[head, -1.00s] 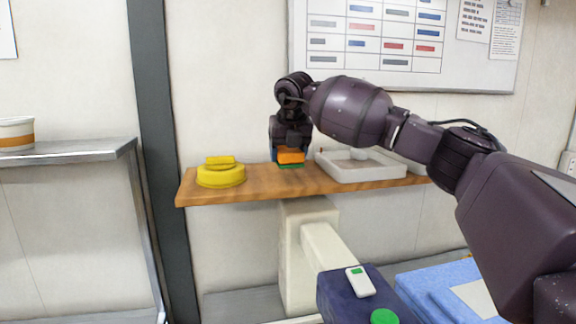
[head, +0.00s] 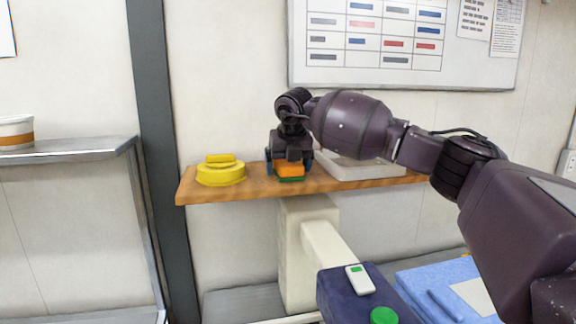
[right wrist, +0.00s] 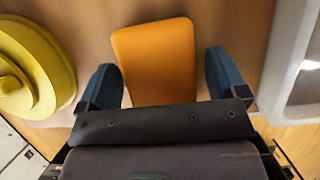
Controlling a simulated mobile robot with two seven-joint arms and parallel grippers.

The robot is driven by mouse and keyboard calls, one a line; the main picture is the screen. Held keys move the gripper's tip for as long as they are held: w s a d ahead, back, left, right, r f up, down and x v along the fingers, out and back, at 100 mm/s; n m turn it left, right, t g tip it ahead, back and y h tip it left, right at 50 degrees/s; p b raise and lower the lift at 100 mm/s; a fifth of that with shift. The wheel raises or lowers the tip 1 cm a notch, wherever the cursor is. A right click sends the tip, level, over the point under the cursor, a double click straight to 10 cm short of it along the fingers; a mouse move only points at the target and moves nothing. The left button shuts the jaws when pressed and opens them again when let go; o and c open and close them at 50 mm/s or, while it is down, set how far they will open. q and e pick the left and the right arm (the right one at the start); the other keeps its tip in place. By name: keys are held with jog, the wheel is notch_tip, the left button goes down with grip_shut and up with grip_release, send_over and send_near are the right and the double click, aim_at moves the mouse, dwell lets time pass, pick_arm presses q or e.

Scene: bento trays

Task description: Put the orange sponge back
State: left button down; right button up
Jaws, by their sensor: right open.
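The orange sponge (head: 289,170), with a green underside, lies flat on the wooden wall shelf (head: 256,187) between the yellow round object and the white tray. My right gripper (head: 289,168) is over it from above and behind, open, with one blue-grey finger on each side. In the right wrist view the sponge (right wrist: 155,62) lies between the two spread fingers, with a visible gap on both sides. The gripper body hides its near end there. My left gripper is not in view.
A yellow round object (head: 220,175) stands left of the sponge on the shelf. A white tray (head: 362,172) stands close on the right, partly behind my arm. Below are a dark blue box (head: 340,298) and a light blue item (head: 420,278).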

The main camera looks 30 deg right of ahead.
jog(key=shift+r, duration=0.15)
jog(key=shift+s+r, duration=0.1)
jog(key=shift+r, duration=0.2)
jog(key=b+v, duration=0.2)
jog(key=v, duration=0.9)
jog(key=shift+r, duration=0.2)
jog(key=shift+s, duration=0.1)
